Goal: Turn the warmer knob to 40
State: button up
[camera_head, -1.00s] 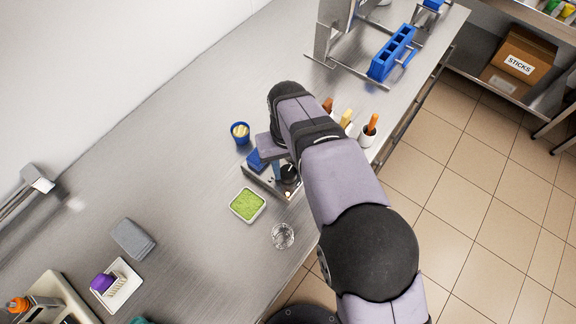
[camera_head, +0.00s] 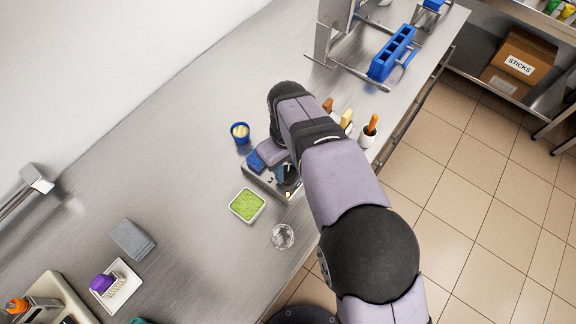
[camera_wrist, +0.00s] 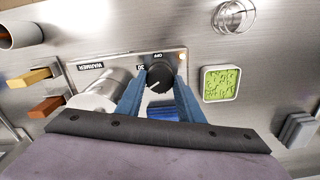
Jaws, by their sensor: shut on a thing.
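The warmer (camera_head: 262,185) is a low metal box on the steel counter, partly under my arm in the head view. Its label reads WARMER in the wrist view. Its black round knob (camera_wrist: 160,78) has a white pointer line and sits beside the markings OFF and 30; other markings are hidden by the fingers. My gripper (camera_wrist: 159,84) has its two blue fingers on either side of the knob, shut on it. In the head view the knob (camera_head: 289,176) is mostly covered by my gripper. The pointer's exact reading is too small to tell.
A white tub of green stuff (camera_head: 247,205) and a clear glass (camera_head: 282,236) stand close to the warmer. A blue cup (camera_head: 240,133) is behind it. A white pot with an orange handle (camera_head: 370,130) stands right of my arm. The counter at left is mostly clear.

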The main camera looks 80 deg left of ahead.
aim_at(288, 172)
jog(key=shift+r, duration=0.1)
jog(key=o, duration=1.1)
jog(key=shift+c, duration=0.2)
jog(key=shift+r+b, duration=1.25)
jog(key=shift+r, duration=2.4)
